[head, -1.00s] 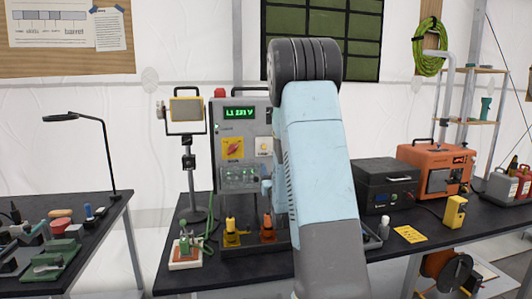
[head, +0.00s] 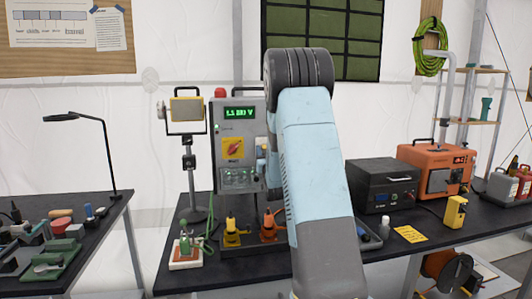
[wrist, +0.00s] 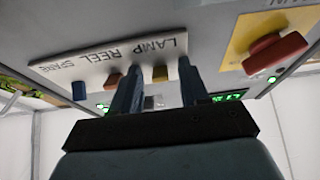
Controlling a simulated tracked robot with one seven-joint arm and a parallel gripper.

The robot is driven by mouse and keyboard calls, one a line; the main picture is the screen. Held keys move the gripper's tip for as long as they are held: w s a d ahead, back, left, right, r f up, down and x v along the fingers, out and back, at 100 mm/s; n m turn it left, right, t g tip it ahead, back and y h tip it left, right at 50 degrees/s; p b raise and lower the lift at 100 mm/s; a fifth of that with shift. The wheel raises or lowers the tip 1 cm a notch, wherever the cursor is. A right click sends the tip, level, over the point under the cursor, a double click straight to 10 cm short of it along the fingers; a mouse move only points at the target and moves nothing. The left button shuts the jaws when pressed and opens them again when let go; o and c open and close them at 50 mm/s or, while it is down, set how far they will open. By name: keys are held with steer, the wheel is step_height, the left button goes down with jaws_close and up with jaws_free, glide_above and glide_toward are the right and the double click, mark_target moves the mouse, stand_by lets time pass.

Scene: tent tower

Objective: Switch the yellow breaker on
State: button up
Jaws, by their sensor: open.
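The yellow breaker (wrist: 160,74) is a small toggle on the grey panel (head: 226,112), by the upside-down word LAMP in the wrist view. My gripper (wrist: 158,70) is open, with one dark blue finger on each side of the yellow breaker. A gap shows on both sides, and I cannot tell whether a finger touches it. An orange-brown breaker (wrist: 113,80) and a blue breaker (wrist: 79,91) sit to its left, outside the fingers. I cannot tell the yellow breaker's position. In the head view my arm hides much of the panel's right side.
A red rotary knob (wrist: 275,50) on a yellow plate stands out right of the fingers in the wrist view. Yellow (head: 232,232) and orange (head: 268,226) connectors stand below the panel. A work lamp (head: 187,110) is to its left, a black case (head: 385,185) to the right.

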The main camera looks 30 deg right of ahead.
mark_target(264, 145)
jaws_close()
stand_by(0.5)
steer(key=shift+s+r, duration=0.1)
steer(key=g, duration=0.2)
steer(key=r+g+y, duration=0.1)
steer(key=g, duration=0.1)
steer(key=shift+s+r, duration=0.1)
steer(key=shift+r, duration=0.1)
steer(key=shift+r+g+y, duration=0.2)
steer(key=shift+g+y, duration=0.05)
steer(key=shift+g, duration=0.55)
steer(key=shift+r+g+y, duration=0.2)
steer(key=shift+g+y, duration=0.05)
steer(key=shift+g, duration=0.55)
steer(key=shift+r+g+y, duration=0.4)
steer(key=shift+g, duration=0.8)
